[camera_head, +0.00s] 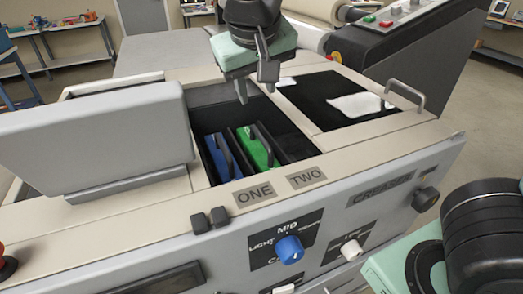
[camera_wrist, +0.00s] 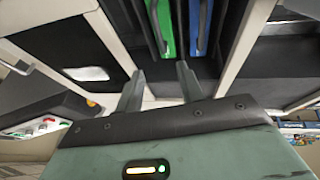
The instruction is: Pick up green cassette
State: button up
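The green cassette (camera_head: 257,150) stands in a dark open bay of the machine, with a dark handle along its top. The blue cassette (camera_head: 221,157) is directly to its left in the same bay. My gripper (camera_head: 254,85) is above the back of the bay, pointing down, apart from both cassettes. In the wrist view my gripper (camera_wrist: 160,82) has its two fingers spread with nothing between them. The green cassette (camera_wrist: 165,22) and the blue cassette (camera_wrist: 201,25) show beyond the fingertips, partly cut off by the top edge. The cassettes' lower parts are hidden in the bay.
A raised pale lid (camera_head: 95,135) stands left of the bay. Labels ONE (camera_head: 255,192) and TWO (camera_head: 306,178) are on the front rim. A second dark recess with a white sheet (camera_head: 358,105) and a grey handle (camera_head: 406,95) lie to the right.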

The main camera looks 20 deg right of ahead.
jog(key=p, duration=0.2)
send_near(260, 135)
jog(key=x, duration=0.5)
jog(key=shift+w+d, duration=0.1)
jog(key=shift+w, duration=0.15)
jog(key=shift+s+p+x, duration=0.2)
jog(key=shift+p+x, duration=0.25)
jog(key=shift+x, duration=0.95)
jog(key=shift+s+p+x, duration=0.15)
jog(key=shift+p+x, duration=0.3)
jog(key=shift+x, duration=0.9)
jog(key=shift+f, duration=0.15)
grip_shut()
